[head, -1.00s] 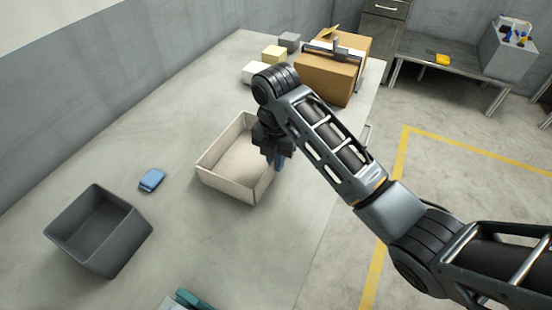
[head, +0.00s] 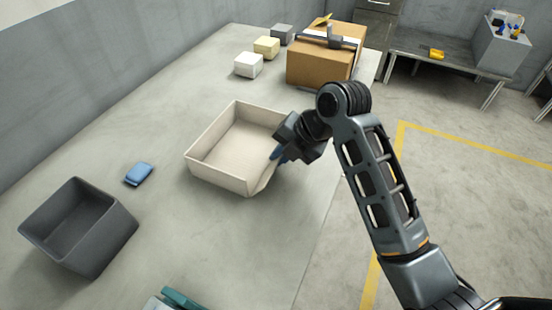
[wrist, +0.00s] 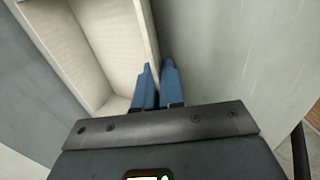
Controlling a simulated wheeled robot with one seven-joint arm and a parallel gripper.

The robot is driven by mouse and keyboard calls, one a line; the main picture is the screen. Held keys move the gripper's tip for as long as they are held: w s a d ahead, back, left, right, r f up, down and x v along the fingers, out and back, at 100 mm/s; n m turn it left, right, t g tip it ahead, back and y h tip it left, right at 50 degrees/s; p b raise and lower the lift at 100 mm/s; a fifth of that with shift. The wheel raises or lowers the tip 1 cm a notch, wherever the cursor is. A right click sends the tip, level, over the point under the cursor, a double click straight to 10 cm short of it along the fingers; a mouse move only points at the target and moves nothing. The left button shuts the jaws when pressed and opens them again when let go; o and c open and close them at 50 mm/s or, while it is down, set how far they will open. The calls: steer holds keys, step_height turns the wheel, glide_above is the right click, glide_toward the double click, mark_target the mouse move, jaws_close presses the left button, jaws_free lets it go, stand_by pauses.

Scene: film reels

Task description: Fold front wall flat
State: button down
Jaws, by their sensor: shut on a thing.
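A cream open box (head: 215,178) sits on the grey table (head: 235,240). Its front wall (head: 268,178) is on the right side in the head view, towards my arm. This wall leans outward, apart from the near side wall at the corner. My gripper (head: 278,155) is at this wall with its blue fingers tilted. In the wrist view, my gripper (wrist: 158,68) has its two blue fingers close together at the wall's edge (wrist: 148,30), shut on it. The gripper and wrist hide the far part of this wall in the head view.
A dark grey bin (head: 112,240) and a blue item (head: 139,173) lie to the left. White (head: 248,66), yellow (head: 266,47) and grey (head: 281,34) blocks and a brown carton (head: 318,68) stand at the back. The table is clear in front of the box.

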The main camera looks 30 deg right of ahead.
steer(key=t+y+b, duration=0.1)
steer(key=b, duration=0.1)
steer(key=f+t+b, duration=0.1)
steer(key=b, duration=0.2)
steer(key=s+f+t+y+b, duration=0.1)
steer(key=b, duration=0.2)
steer(key=shift+d+y, duration=0.3)
steer(key=shift+d, duration=0.05)
steer(key=t+b, duration=0.1)
steer(key=b, duration=0.2)
steer(key=shift+s+d+t+y+b, duration=0.15)
steer(key=shift+s+t+y+b, duration=0.05)
steer(key=shift+t+y+b, duration=0.2)
steer(key=shift+r+b, duration=0.1)
steer(key=shift+b, duration=0.45)
steer(key=c, duration=1.4)
jaws_free()
steer(key=shift+o, duration=0.4)
steer(key=shift+s, duration=0.1)
